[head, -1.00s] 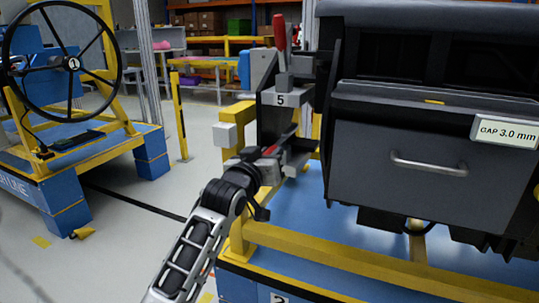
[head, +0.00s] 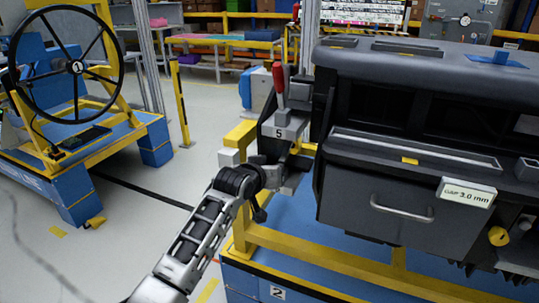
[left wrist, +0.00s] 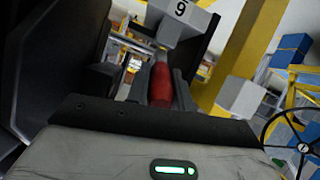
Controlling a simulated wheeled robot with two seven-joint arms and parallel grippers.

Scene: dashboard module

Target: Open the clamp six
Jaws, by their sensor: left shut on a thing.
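My left gripper (head: 278,180) is at the left side of the dashboard module, just below the clamp marked 5 (head: 280,131). In the left wrist view, the fingers (left wrist: 161,88) are shut on a red clamp handle (left wrist: 161,82). Beyond the handle is a grey block with a label (left wrist: 181,8) that reads as a 9, or a 6 turned over. The held handle is hidden behind the gripper in the head view. Clamp 5 has its own red handle (head: 279,80), standing upright above my gripper. My right gripper is not in view.
The dashboard module (head: 365,180), with a drawer handle and a "GAP 3.0 mm" sign (head: 467,193), stands close right of the gripper. A yellow frame (head: 310,262) runs below. A steering wheel stand (head: 75,130) is at the left, with open floor between.

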